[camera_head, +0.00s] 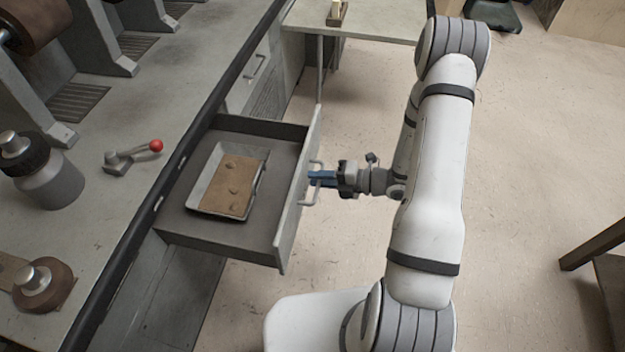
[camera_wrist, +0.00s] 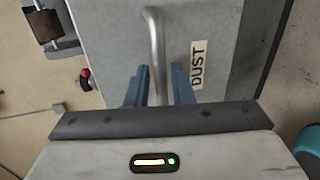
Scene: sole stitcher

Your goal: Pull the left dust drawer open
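The dust drawer (camera_head: 285,215) stands pulled well out from the bench, its front panel towards my arm. Its front also shows in the wrist view, with a "DUST" label (camera_wrist: 198,64) right of the handle. In the head view my gripper (camera_head: 322,178) is at the handle (camera_head: 309,190), on the outer side of the drawer front. The drawer holds a grey tray (camera_head: 206,178) with a brown sheet and small lumps in it.
Another closed front with a handle (camera_head: 255,66) is farther along the bench. The bench top (camera_head: 105,210) carries a red-knobbed lever (camera_head: 135,156), a bottle-like canister (camera_head: 45,175) and rollers. A side table (camera_head: 385,18) stands at the back. The floor (camera_head: 530,160) right of my arm is largely clear.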

